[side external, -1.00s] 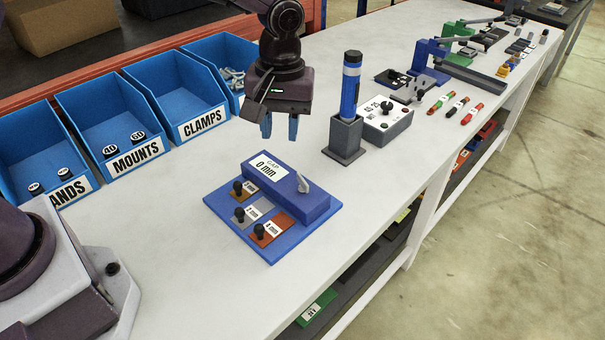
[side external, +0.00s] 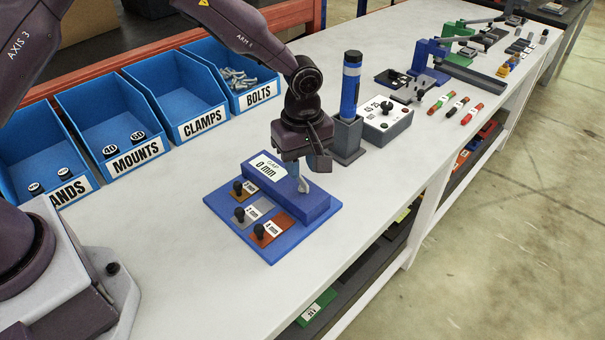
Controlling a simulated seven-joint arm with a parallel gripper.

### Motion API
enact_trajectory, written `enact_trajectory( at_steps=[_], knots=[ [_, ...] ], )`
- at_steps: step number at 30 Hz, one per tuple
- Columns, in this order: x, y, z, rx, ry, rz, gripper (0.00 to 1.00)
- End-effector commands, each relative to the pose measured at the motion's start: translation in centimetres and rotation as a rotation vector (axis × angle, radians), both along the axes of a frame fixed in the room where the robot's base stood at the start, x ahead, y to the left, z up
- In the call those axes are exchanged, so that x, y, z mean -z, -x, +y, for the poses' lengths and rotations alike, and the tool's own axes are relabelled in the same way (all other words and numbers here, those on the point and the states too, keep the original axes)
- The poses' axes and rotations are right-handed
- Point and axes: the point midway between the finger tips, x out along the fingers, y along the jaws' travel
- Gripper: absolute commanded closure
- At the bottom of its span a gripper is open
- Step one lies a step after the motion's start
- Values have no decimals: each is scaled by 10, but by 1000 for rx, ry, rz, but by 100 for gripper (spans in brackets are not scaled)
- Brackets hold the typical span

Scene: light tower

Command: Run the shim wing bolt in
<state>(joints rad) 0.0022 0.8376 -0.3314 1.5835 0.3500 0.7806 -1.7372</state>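The shim wing bolt (side external: 304,186) is a small grey winged piece on top of the blue gap block (side external: 318,205), near its right end. The block carries a "GAP 0 mm" label and sits on a blue base plate (side external: 275,251).
Brown, grey and orange shims (side external: 273,229) with black knobs lie on the plate in front of the block. A blue cylinder in a dark stand (side external: 346,137) and a grey box (side external: 388,125) stand close behind my gripper. Blue bins (side external: 176,100) line the left. The front bench is clear.

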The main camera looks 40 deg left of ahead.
Motion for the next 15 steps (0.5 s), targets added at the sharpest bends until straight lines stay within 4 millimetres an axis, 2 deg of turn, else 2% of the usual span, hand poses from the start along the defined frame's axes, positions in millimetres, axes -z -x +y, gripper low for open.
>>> enact_trajectory(
  at_steps=[3,6,15],
  knots=[
    [18,0,0,0,1,1,68],
    [26,0,0,0,0,0,68],
    [32,0,0,0,1,-2,68]
  ],
)
